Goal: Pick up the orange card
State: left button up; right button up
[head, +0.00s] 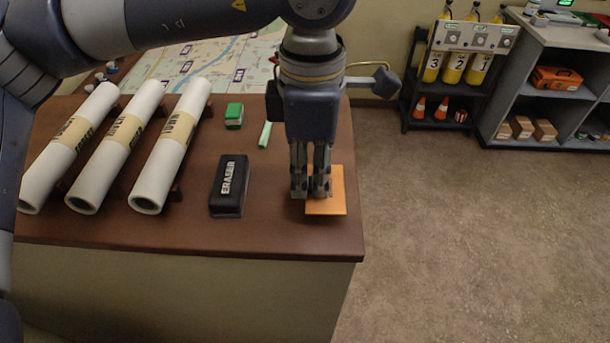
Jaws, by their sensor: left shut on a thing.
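The orange card (337,196) is at the right end of the brown console top, near its right edge. My left gripper (311,193) points down over the card's left part, with its fingers close together and shut on the card. The fingers cover part of the card. I cannot tell whether the card is touching the tabletop or slightly above it. My right gripper is not in view.
A black eraser (229,186) lies just left of the gripper. Behind it are a green box (234,115) and a pale green stick (265,134). Three rolled maps (122,146) fill the left side. Shelves (553,75) stand across the floor.

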pick_arm(q)
jog(key=s+d+b, duration=0.2)
jog(key=s, duration=0.4)
jog(key=s+d+r+b, duration=0.1)
jog(key=s+d+b, duration=0.1)
jog(key=s, duration=0.5)
jog(key=shift+d+r+b, duration=0.2)
jog(key=shift+d+b, duration=0.05)
jog(key=shift+b, duration=0.1)
